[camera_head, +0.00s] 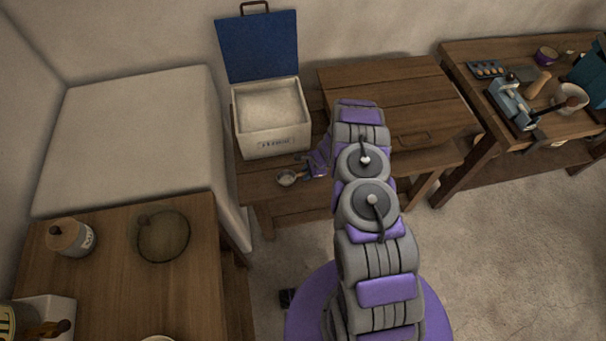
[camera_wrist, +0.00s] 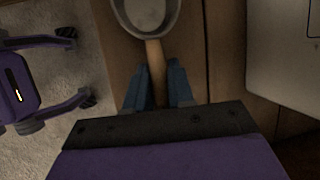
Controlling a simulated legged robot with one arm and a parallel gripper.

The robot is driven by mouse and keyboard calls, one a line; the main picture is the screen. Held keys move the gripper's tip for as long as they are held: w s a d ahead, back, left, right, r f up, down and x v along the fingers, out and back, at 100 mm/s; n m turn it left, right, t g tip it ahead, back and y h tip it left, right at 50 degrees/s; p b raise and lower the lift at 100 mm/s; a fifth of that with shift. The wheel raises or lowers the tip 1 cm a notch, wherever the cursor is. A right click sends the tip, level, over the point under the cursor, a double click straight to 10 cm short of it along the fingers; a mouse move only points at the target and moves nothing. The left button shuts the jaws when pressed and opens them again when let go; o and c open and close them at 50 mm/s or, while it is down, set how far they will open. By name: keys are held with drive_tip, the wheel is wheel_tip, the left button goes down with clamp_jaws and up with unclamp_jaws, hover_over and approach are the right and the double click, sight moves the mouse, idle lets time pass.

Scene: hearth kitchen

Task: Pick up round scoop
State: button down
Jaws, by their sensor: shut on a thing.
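The round scoop (camera_head: 287,179) is by the front edge of the low wooden bench, in front of the white bin. In the wrist view its round metal bowl (camera_wrist: 147,14) is at the top, with a wooden handle (camera_wrist: 155,68) running down between my fingers. My gripper (camera_head: 308,171) is shut on the handle, and its blue fingers (camera_wrist: 158,88) show on both sides of it. The handle's lower end is hidden by the gripper. I cannot tell whether the scoop touches the bench.
The white bin (camera_head: 272,143) with its blue lid (camera_head: 258,47) raised stands behind the scoop. A closed wooden lid (camera_head: 385,88) is to the right. A wooden table (camera_head: 110,290) with a jar (camera_head: 70,238) and a round dish (camera_head: 163,236) is at the left front. Open floor (camera_head: 500,240) lies to the right.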

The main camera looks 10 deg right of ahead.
drive_tip(key=shift+r, duration=0.55)
wheel_tip(320, 180, up, 2)
drive_tip(key=shift+r+p, duration=0.2)
drive_tip(key=shift+p, duration=0.2)
drive_tip(key=s+d+r, duration=0.1)
drive_tip(key=s+d, duration=0.1)
drive_tip(key=s, duration=1.3)
drive_tip(key=shift+s+d, duration=0.35)
drive_tip(key=shift+s, duration=0.05)
drive_tip(key=shift+w+r, duration=0.1)
